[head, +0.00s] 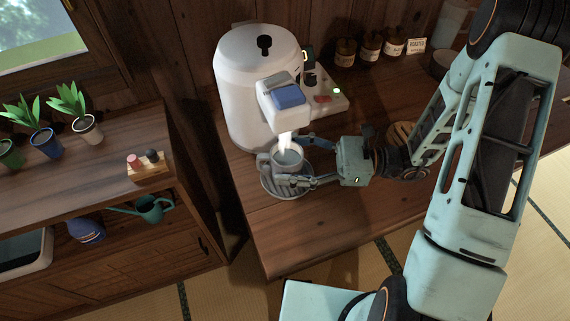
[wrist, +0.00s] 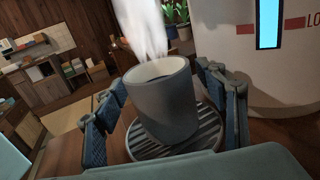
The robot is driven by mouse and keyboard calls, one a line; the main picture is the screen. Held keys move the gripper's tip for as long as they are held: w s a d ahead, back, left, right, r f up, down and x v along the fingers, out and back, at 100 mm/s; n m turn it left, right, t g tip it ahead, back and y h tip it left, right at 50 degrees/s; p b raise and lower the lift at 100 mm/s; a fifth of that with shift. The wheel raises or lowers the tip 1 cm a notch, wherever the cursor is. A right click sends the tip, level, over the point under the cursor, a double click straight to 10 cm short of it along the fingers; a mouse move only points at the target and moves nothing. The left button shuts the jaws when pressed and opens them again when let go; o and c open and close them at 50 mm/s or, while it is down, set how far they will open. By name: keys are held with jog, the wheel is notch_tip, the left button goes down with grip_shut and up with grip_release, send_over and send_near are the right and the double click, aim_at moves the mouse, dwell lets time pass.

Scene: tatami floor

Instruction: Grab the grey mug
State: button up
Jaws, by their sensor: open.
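The grey mug (head: 288,158) stands upright on the round ribbed drip tray (head: 270,186) under the spout of the white coffee machine (head: 255,90). Its handle points left in the head view. My gripper (head: 288,164) is open, with its fingers on both sides of the mug. In the wrist view the mug (wrist: 163,98) is between the blue-padded fingers (wrist: 158,112), and small gaps seem to show at its sides. Dark liquid shows inside it. White steam or a pale stream (wrist: 146,30) is above the mug.
Several brown jars (head: 370,47) and a small sign (head: 416,44) stand at the back of the wooden counter (head: 330,225). A shelf at left holds potted plants (head: 85,130) and a teal watering can (head: 152,208). The counter's front is clear.

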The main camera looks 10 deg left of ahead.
jog(key=shift+a, duration=0.3)
jog(key=c, duration=1.7)
jog(key=shift+c, duration=0.2)
jog(key=shift+r, duration=0.2)
